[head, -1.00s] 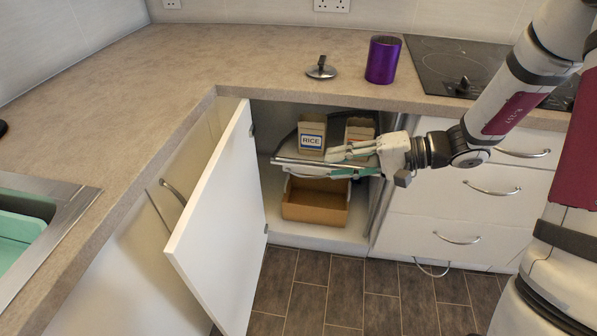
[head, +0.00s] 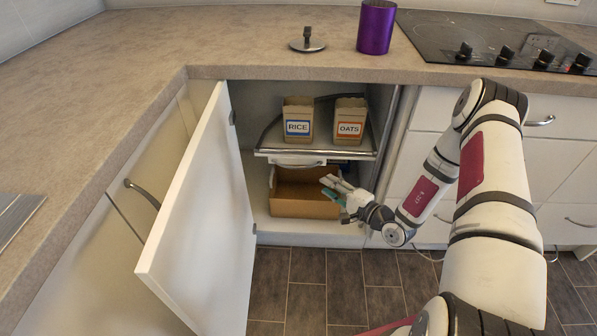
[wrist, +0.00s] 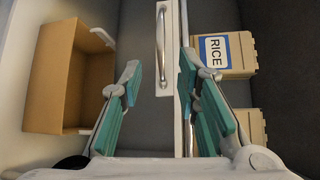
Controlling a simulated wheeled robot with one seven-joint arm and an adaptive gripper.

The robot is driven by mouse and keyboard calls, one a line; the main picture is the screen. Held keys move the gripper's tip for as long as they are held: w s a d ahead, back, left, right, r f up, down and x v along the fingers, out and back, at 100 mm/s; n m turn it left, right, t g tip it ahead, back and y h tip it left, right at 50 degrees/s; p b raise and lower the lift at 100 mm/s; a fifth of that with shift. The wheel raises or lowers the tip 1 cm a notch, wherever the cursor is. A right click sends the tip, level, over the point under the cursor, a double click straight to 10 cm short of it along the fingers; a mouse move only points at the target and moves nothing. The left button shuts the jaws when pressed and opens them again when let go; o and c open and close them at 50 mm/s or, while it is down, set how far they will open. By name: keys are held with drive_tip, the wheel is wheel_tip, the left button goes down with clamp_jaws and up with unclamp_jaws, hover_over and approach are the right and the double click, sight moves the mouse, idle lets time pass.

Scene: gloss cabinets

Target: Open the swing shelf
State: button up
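The swing shelf (head: 330,152) is a grey board with a metal rail, inside the open corner cabinet. It carries a RICE box (head: 298,122) and an OATS box (head: 349,122). A handle (head: 297,163) is on a pale panel at its front edge; in the wrist view the handle (wrist: 161,38) shows upper centre. My gripper (head: 335,187) is in front of the cabinet, right of the handle and lower than the shelf. In the wrist view, my gripper (wrist: 160,80) is open, its teal pads on either side of the panel's line. Nothing is held between them.
The white cabinet door (head: 200,215) stands open on the left. A brown open box (head: 300,208) sits on the cabinet floor beneath the shelf; it also shows in the wrist view (wrist: 68,85). Drawers (head: 560,165) lie to the right. The countertop (head: 230,45) is above.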

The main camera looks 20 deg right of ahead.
sight(300, 168)
drive_tip(key=b+x, duration=0.3)
drive_tip(key=x, duration=0.9)
drive_tip(key=shift+w+a, duration=0.2)
drive_tip(key=shift+w, duration=0.15)
clamp_jaws()
